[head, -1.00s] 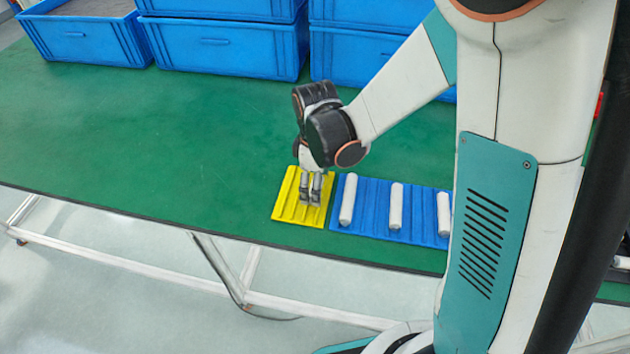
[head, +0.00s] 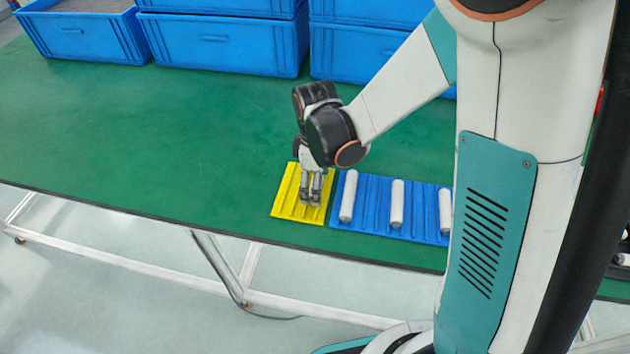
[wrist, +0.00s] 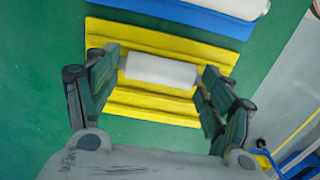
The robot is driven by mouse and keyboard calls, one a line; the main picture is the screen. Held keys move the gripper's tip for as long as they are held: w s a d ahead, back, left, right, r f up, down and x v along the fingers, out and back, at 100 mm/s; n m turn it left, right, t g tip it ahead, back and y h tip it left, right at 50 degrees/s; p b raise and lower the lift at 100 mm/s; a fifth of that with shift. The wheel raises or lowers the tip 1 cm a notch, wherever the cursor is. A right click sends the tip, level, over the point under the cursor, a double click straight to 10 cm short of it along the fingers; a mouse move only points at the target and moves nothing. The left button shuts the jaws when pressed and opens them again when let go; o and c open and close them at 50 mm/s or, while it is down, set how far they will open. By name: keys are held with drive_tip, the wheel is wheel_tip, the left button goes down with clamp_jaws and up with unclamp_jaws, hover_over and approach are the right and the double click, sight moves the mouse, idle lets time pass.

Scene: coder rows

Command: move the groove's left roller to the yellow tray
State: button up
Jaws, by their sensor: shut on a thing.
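My gripper (head: 311,199) points down over the yellow tray (head: 285,203). In the wrist view, a short white roller (wrist: 160,72) lies between my two fingers, one at each end, and my gripper is shut on it. The yellow tray (wrist: 150,41) with its ridges is right beneath; I cannot tell whether the roller touches it. In the head view this roller is hard to make out behind the fingers. The blue grooved tray (head: 372,210) stands just right of the yellow one, with white rollers at its left (head: 348,197), middle (head: 397,204) and right (head: 445,212).
Blue crates (head: 220,45) stand along the back of the green table (head: 150,140). The table left of the yellow tray is clear. Its front edge runs close below the trays. My arm hides the right end of the blue tray.

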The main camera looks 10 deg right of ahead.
drive_tip(key=o, duration=1.1)
drive_tip(key=shift+o, duration=0.2)
wheel_tip(320, 180, up, 12)
drive_tip(key=shift+s, duration=0.1)
drive_tip(key=s+d+r+m+t, duration=0.7)
drive_tip(key=s+d+m, duration=0.3)
drive_tip(key=s+m, duration=0.3)
drive_tip(key=shift+s+d+r+m, duration=0.15)
drive_tip(key=shift+r+m, duration=0.15)
drive_tip(key=shift+r, duration=0.25)
